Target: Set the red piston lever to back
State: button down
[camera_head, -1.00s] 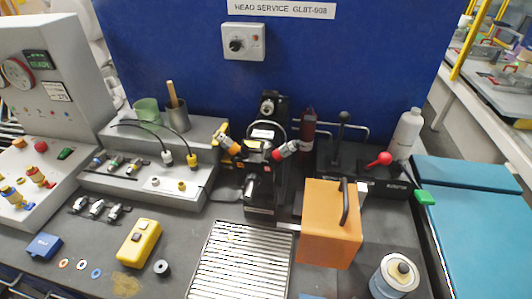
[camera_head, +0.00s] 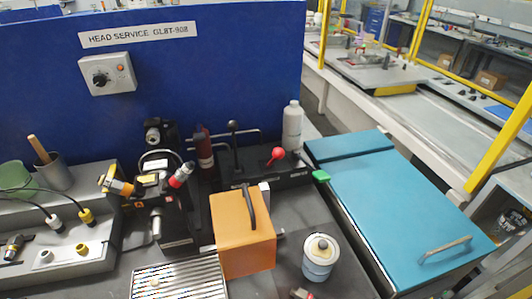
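The red piston lever (camera_head: 277,153) has a round red knob on a short stem. It sits on the right part of a black lever base (camera_head: 262,180) at the back of the bench. Its knob is low over the base, and the stem looks tilted rather than upright. A black-knobbed lever (camera_head: 234,140) stands taller and nearly upright to its left on the same base. My gripper is not in view, and nothing covers the red knob.
An orange box with a black handle (camera_head: 240,232) stands in front of the base. A white bottle (camera_head: 292,125) is close behind the red lever, and a green-ended handle (camera_head: 321,176) is to its right. A grey canister (camera_head: 319,262) stands in front. A teal lid (camera_head: 400,215) lies right.

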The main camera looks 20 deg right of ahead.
aim_at(278, 154)
jog(key=i+u, duration=0.2)
jog(key=u, duration=0.15)
jog(key=i+l+u, duration=0.1)
jog(key=i+u, duration=0.25)
jog(key=i+l+u, duration=0.1)
jog(key=u, duration=0.25)
